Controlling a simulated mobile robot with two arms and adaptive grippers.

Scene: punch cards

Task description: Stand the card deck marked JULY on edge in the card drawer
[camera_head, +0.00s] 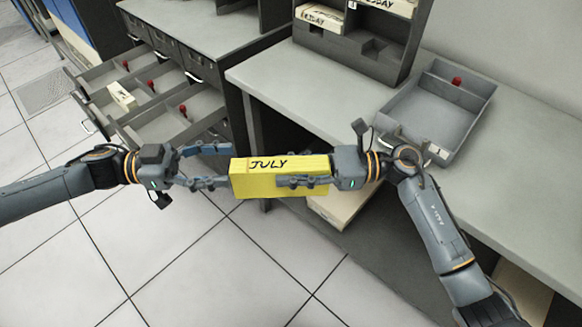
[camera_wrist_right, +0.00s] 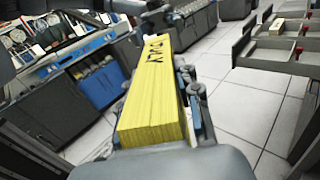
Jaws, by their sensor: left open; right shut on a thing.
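The yellow card deck marked JULY (camera_head: 262,182) is held level in the air, its lettering upward. The deck also fills the middle of the right wrist view (camera_wrist_right: 152,108). My left gripper (camera_head: 229,166) is open, its fingertips at the deck's left end; I cannot tell whether they touch. Open drawers with red knobs stand out of the cabinet at the left: an upper drawer (camera_head: 101,78) holding a cream deck (camera_head: 121,96), and a lower drawer (camera_head: 160,121).
A grey drawer-like tray (camera_head: 432,110) with a red knob lies empty on the desk (camera_head: 310,85) at the right. A dark rack (camera_head: 365,55) with cream decks stands at the desk's back. A pale box-like thing (camera_head: 345,205) is below the desk edge. The tiled floor (camera_head: 190,260) in front is clear.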

